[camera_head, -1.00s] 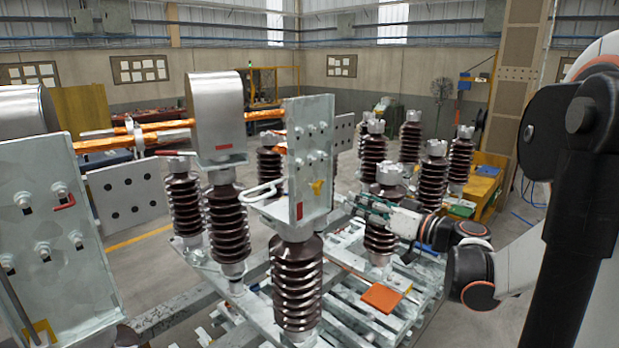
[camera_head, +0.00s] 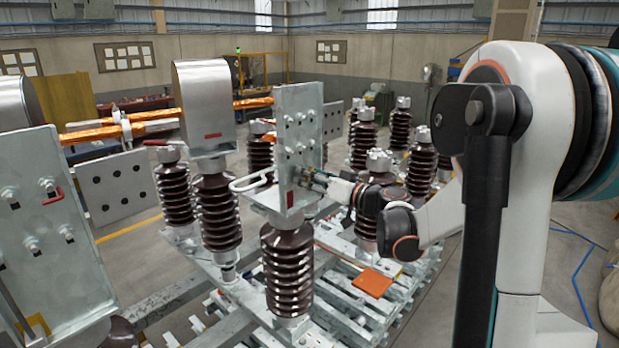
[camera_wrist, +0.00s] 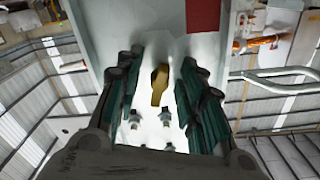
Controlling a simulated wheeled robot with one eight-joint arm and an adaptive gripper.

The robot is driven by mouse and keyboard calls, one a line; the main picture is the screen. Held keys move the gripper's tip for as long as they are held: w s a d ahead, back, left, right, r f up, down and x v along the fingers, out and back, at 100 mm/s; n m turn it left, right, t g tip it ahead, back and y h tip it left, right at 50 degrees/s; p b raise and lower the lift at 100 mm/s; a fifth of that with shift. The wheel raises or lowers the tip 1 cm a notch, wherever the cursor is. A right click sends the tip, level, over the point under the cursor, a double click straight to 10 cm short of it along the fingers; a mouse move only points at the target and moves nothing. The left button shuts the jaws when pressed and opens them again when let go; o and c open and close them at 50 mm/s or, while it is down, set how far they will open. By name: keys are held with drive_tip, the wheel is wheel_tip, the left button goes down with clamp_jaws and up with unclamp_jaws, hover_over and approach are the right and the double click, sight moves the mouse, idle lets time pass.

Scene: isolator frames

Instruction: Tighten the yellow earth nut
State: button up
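The yellow earth nut (camera_wrist: 160,86) shows in the wrist view as a yellow winged piece on the pale metal plate (camera_wrist: 160,40). It lies between the two dark green fingers of my gripper (camera_wrist: 160,92). The fingers are apart, with a gap on each side of the nut. How far the nut is beyond the fingertips is hard to tell. In the head view my gripper (camera_head: 312,182) is at the lower right part of the upright plate (camera_head: 298,115), on top of a brown insulator (camera_head: 287,270). The nut is hidden there behind my gripper.
Several bolts (camera_wrist: 134,118) stand out from the plate near the nut. A red patch (camera_wrist: 203,15) is on the plate. A pale bent rod (camera_head: 250,180) sticks out left of it. More brown insulators (camera_head: 215,215) stand around, and an orange slab (camera_head: 371,283) lies on the pallet.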

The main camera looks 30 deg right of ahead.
clamp_jaws()
